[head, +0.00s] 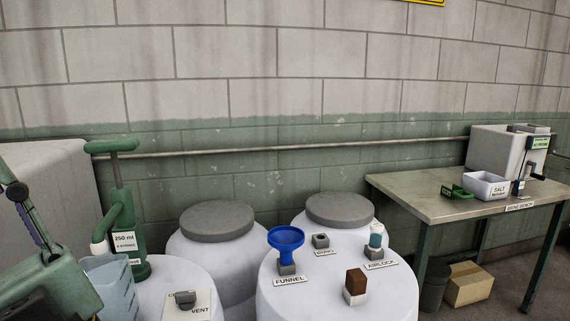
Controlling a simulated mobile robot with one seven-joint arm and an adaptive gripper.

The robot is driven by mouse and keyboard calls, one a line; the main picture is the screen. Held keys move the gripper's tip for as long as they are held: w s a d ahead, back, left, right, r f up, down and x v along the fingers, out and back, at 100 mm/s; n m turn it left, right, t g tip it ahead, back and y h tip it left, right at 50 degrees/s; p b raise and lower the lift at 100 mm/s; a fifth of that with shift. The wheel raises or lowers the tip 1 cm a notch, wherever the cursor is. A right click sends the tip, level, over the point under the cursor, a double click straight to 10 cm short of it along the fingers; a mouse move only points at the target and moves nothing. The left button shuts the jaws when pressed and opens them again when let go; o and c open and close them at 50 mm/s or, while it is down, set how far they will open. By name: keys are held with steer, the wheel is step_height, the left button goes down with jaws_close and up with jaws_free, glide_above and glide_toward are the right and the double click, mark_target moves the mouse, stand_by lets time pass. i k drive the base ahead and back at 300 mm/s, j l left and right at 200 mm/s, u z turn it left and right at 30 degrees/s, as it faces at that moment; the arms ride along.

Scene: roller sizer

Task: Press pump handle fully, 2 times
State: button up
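The green pump (124,225) stands upright on a white drum lid at the left. A label on the body reads 250 ml, with smaller text I cannot read surely. A white spout (100,246) points down to the left. A translucent blue-grey jug (110,285) is below the spout, partly cut off by the frame. My gripper is not clearly visible, so I cannot see it touching the handle.
Green equipment with a dark lever (40,270) fills the lower left corner, near the jug. The drum top (335,300) holds a blue funnel (286,240), a bung, an airlock and a brown block. A bench (430,206) stands right.

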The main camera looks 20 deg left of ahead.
mark_target(113, 146)
steer(key=u, duration=1.35)
